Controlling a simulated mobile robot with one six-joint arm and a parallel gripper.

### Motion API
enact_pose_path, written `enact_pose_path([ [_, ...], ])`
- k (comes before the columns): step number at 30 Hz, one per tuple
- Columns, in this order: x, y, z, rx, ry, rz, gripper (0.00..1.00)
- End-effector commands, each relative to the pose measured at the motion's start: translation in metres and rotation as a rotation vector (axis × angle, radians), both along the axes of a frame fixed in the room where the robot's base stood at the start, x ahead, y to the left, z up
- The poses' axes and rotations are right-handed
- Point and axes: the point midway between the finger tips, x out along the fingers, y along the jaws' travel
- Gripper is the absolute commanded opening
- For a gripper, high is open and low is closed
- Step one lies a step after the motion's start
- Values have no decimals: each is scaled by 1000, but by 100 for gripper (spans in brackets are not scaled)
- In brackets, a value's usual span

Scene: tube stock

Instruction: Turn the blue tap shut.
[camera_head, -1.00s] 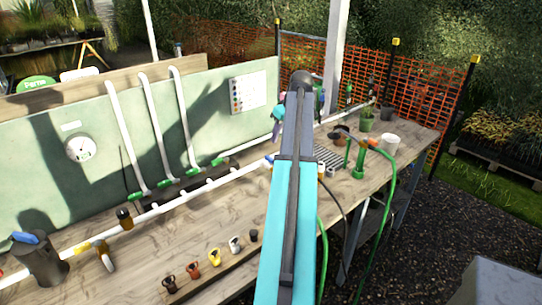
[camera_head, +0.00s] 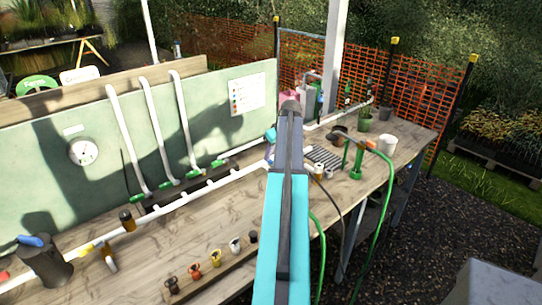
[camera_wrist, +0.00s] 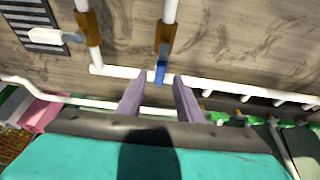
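The blue tap's handle (camera_wrist: 160,73) shows in the wrist view just beyond and between my fingertips. It sits below a brass-brown valve body (camera_wrist: 165,38) on a white pipe, at a junction with a crossing white pipe. My gripper (camera_wrist: 158,82) is open, with its two purple fingers apart, one on each side of the handle's line. I cannot tell whether either finger touches the handle. In the head view my arm hides most of the gripper and the tap.
A second brass valve (camera_wrist: 89,28) with a white lever (camera_wrist: 45,35) stands left in the wrist view, by a dark grate. White pipes (camera_head: 160,212) run along the wooden bench. Green hose (camera_head: 385,210) hangs at the bench's right. Small coloured fittings (camera_head: 215,256) line the front.

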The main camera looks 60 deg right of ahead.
Motion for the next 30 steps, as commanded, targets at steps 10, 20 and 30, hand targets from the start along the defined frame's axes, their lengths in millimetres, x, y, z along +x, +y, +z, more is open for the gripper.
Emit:
enact_pose_path([
  [10,11,-3,-25,1,0,1,33],
  [20,13,-3,-29,-1,0,2,33],
  [30,13,-3,-29,0,0,2,0],
])
